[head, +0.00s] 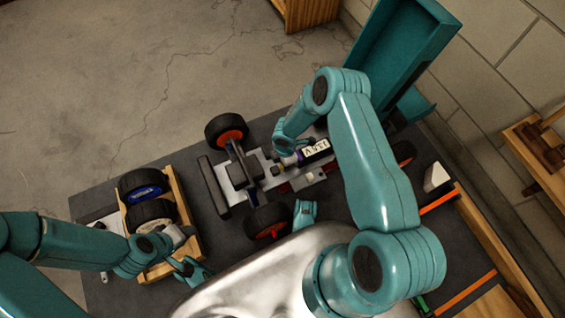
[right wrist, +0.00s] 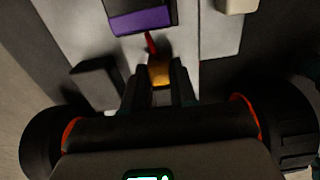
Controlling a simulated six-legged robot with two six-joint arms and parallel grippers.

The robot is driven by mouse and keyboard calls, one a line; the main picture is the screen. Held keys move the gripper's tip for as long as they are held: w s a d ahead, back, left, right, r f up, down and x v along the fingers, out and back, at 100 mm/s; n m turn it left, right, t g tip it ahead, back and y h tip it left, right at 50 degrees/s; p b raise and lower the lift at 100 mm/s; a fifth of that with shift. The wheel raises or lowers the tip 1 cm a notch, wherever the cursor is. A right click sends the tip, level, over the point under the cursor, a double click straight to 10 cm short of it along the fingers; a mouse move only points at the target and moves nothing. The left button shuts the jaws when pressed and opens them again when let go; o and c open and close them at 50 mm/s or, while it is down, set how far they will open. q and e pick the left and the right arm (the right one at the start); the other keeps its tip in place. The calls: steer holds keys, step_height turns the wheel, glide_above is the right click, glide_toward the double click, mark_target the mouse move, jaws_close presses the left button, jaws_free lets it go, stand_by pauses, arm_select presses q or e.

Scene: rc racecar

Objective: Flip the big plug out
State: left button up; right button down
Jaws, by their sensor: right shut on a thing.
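The racecar (head: 240,175) lies on the dark mat, with its chassis showing. A battery with a white label (head: 316,150) sits on it; its purple end (right wrist: 140,20) shows in the right wrist view. A yellow-orange plug (right wrist: 160,70) with a red wire is between the fingertips of my right gripper (right wrist: 160,82), which is shut on it close above the chassis. In the head view my right gripper (head: 284,160) hides the plug. My left gripper (head: 194,253) looks open and empty, beside the wooden wheel tray, away from the car.
The wooden tray (head: 188,208) holds spare wheels (head: 150,212) at the left. The car's wheels (head: 227,130) stand out at its sides. A tall teal case (head: 405,50) stands behind the mat.

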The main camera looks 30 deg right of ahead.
steer(key=shift+d, duration=0.75)
steer(key=c, duration=0.9)
jaws_free()
